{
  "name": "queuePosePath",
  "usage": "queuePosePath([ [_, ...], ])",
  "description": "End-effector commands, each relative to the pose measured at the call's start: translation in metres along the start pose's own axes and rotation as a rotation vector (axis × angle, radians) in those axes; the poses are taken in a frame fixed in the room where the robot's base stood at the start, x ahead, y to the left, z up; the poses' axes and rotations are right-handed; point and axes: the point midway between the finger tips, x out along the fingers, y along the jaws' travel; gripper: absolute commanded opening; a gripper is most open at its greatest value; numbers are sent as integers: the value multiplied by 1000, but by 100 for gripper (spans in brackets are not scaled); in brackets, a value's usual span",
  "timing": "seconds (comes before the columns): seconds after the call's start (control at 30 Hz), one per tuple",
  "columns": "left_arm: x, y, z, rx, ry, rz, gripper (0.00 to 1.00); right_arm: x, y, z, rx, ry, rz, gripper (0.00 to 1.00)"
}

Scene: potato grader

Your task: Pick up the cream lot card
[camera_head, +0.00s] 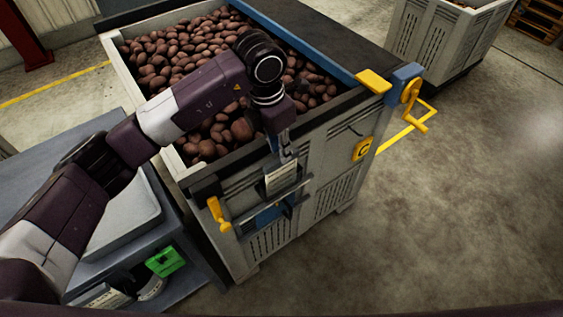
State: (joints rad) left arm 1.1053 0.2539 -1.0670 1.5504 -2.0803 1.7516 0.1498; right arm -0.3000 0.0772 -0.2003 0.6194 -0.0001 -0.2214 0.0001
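The cream lot card (282,178) stands nearly upright at the front of the big grey potato crate (338,155), above a thin dark rail. It carries dark printed lines. My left arm reaches in from the left over the crate, and my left gripper (288,155) points down at the card's top edge. The fingertips meet or overlap that edge in the picture. They are too small for me to tell whether they are closed on the card. My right gripper is not in view.
Brown potatoes (185,55) fill the crate. Yellow handles, one a crank (412,100), stick out at its front corners. A grey bench (185,268) with a green item (165,261) stands at lower left. Another crate (440,40) stands at upper right. The floor on the right is clear.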

Motion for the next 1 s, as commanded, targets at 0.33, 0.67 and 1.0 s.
queuePosePath([
  [0.33, 40, -2, -5, -1, 5, -5, 21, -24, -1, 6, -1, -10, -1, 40],
  [0.67, 73, 0, -6, 1, 1, -1, 21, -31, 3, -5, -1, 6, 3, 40],
  [1.0, 74, 0, -6, 1, 1, -1, 21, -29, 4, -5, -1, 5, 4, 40],
])
